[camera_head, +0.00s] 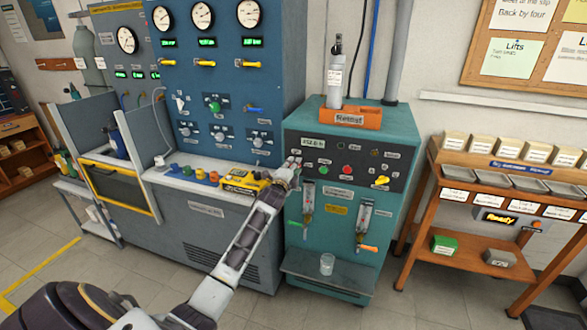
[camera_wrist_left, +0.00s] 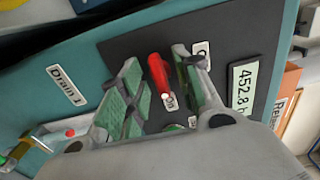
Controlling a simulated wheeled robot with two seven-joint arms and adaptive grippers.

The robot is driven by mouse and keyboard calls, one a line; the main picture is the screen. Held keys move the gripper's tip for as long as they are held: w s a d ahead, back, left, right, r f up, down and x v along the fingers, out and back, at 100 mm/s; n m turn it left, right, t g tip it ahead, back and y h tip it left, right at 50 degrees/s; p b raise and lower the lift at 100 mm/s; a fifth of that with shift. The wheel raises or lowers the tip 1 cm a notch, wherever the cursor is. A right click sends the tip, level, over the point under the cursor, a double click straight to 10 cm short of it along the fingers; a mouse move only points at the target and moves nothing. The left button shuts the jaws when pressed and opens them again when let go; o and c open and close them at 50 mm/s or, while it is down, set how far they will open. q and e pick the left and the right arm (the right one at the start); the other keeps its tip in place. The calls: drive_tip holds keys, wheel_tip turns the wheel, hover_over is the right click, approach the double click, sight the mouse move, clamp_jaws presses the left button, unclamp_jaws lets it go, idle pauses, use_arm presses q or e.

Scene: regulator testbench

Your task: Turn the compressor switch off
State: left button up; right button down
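A red switch lever (camera_wrist_left: 158,73) sits on the dark panel (camera_wrist_left: 130,45) of the teal cabinet, in the left wrist view. Its pale-tipped end lies near a label reading "On" (camera_wrist_left: 170,103); another label beginning with "O" is partly covered by a finger. My left gripper (camera_wrist_left: 156,62) is open, with one green-padded finger on each side of the lever. Contact with the lever cannot be told. In the head view my left gripper (camera_head: 291,172) is at the panel's left end and hides the lever. My right gripper is not in view.
The "452.8 h" display (camera_head: 313,143) is beside the gripper. On the same panel are a red button (camera_head: 347,170) and a yellow handle (camera_head: 381,181). A yellow multimeter (camera_head: 243,182) lies on the blue bench to the left. A glass (camera_head: 327,264) stands on the cabinet's lower shelf.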

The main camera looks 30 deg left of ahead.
use_arm(q)
clamp_jaws()
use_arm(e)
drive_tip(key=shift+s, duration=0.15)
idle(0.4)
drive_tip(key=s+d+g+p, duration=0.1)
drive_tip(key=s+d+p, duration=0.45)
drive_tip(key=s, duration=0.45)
use_arm(q)
drive_tip(key=n+p, duration=0.4)
drive_tip(key=n, duration=1.4)
drive_tip(key=shift+f, duration=0.15)
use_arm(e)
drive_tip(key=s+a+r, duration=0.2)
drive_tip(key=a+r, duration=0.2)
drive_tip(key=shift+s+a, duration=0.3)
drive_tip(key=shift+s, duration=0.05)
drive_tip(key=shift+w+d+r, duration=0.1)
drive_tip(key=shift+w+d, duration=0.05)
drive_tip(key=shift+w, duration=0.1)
